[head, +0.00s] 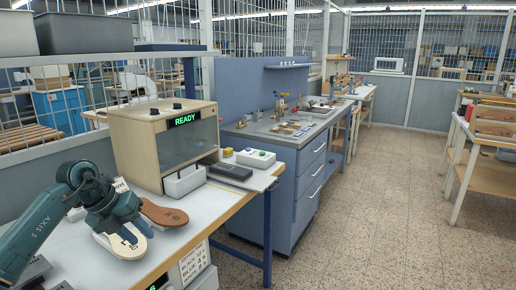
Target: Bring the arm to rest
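My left arm comes in from the left, and its dark teal gripper (126,232) points down over the white bench at the lower left. A cream sole-shaped piece (128,247) lies beneath the gripper, partly hidden by it. A brown sole-shaped piece (163,212) lies just to the right. I cannot tell whether the gripper touches the cream piece, nor whether its fingers are open or shut. My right gripper is not in view.
A wooden-cased machine (165,145) with a green READY display stands behind the gripper. A white button box (256,158) and a dark flat box (230,171) lie to its right. A blue cabinet (310,178) stands beyond. The floor (390,220) at right is clear.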

